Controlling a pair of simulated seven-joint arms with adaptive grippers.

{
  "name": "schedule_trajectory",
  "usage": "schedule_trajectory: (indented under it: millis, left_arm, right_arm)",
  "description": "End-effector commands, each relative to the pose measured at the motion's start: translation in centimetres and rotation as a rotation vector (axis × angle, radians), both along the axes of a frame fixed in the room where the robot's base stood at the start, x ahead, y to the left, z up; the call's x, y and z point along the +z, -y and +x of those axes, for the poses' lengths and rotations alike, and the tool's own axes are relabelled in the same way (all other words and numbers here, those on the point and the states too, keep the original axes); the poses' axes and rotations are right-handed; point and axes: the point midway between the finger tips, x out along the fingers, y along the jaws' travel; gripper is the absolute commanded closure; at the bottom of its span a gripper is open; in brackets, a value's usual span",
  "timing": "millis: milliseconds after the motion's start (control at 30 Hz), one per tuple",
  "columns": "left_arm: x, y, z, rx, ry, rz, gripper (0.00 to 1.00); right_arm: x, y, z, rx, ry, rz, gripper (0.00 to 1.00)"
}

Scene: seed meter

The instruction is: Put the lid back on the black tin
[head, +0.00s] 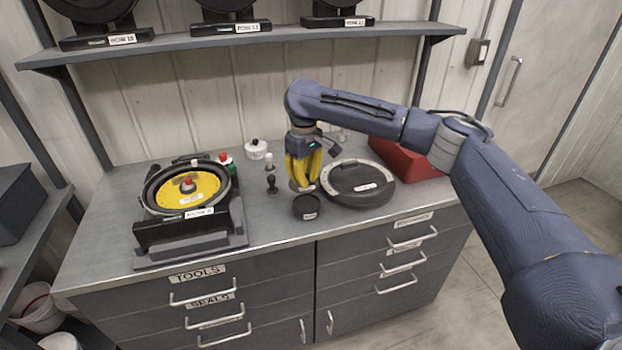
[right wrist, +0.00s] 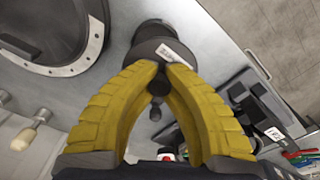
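The black tin (head: 306,208) stands upright on the grey bench top, a small dark round can with a white label on its front. My right gripper (head: 302,182), with yellow fingers, points down just above and behind it. Its fingertips are closed together on a lid (head: 301,188), which shows as a thin disc under them, apart from the tin as far as I can tell. In the right wrist view the fingertips (right wrist: 160,70) meet around a small dark knob, with dark round shapes and a white label beyond. The fingers partly hide the lid there. My left gripper is not in view.
A large dark round case (head: 358,183) lies close right of the tin, with a red bin (head: 405,158) behind. A seed meter with a yellow disc (head: 188,190) stands left. A small black piece (head: 271,184), a white pot (head: 256,150) and bottles stand between.

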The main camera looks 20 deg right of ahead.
Motion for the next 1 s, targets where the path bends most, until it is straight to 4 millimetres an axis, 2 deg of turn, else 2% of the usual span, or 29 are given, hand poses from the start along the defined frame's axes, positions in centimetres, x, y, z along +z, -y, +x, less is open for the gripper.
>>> schedule_trajectory:
  millis: [167,367,700,1000]
  left_arm:
    - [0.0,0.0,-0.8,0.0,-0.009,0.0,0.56]
    - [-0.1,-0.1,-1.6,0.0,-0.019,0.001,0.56]
    - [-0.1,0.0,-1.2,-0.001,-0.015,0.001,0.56]
    - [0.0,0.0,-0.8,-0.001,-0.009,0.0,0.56]
  right_arm:
    - [-0.3,0.2,0.4,-0.016,-0.001,0.001,1.0]
    - [-1.5,0.3,0.4,-0.019,-0.001,0.0,1.0]
    - [-4.2,0.3,0.4,-0.019,-0.001,0.001,1.0]
    - [-5.8,0.3,0.5,-0.019,0.001,0.001,1.0]
